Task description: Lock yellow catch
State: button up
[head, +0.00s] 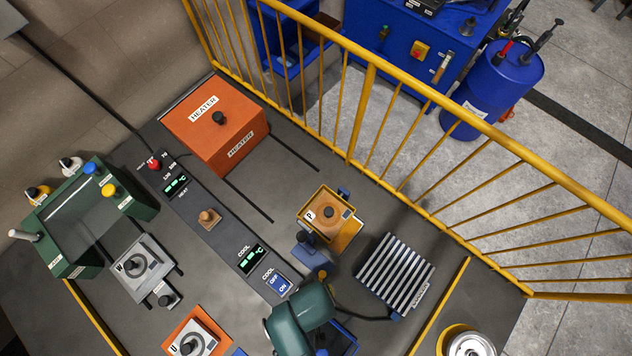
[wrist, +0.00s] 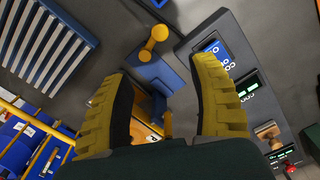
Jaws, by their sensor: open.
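The yellow mould (head: 321,200) marked P stands on the bench with a round orange-brown top. A blue clamp (head: 311,254) sits at its near side. In the wrist view, the blue clamp (wrist: 160,76) carries a yellow lever (wrist: 153,44) with round ends, which appears to be the catch. It lies beyond my fingertips, apart from them. Part of the mould (wrist: 151,126) shows between the fingers, largely hidden. My gripper (wrist: 166,72) is open and empty, its yellow ribbed fingers spread. In the head view my green arm end is near the bench front; its fingertips are hidden.
A slatted rack (head: 395,274) is right of the mould. The cool switch (head: 279,284) is left of it. The orange heater (head: 215,122) and a yellow railing (head: 440,102) stand behind. The green press (head: 72,215) is at left.

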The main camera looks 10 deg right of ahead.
notch_tip(320, 180, down, 16)
jog(key=shift+f+b, duration=0.2)
jog(key=shift+b, duration=1.05)
grip_shut()
jog(key=shift+a, duration=0.1)
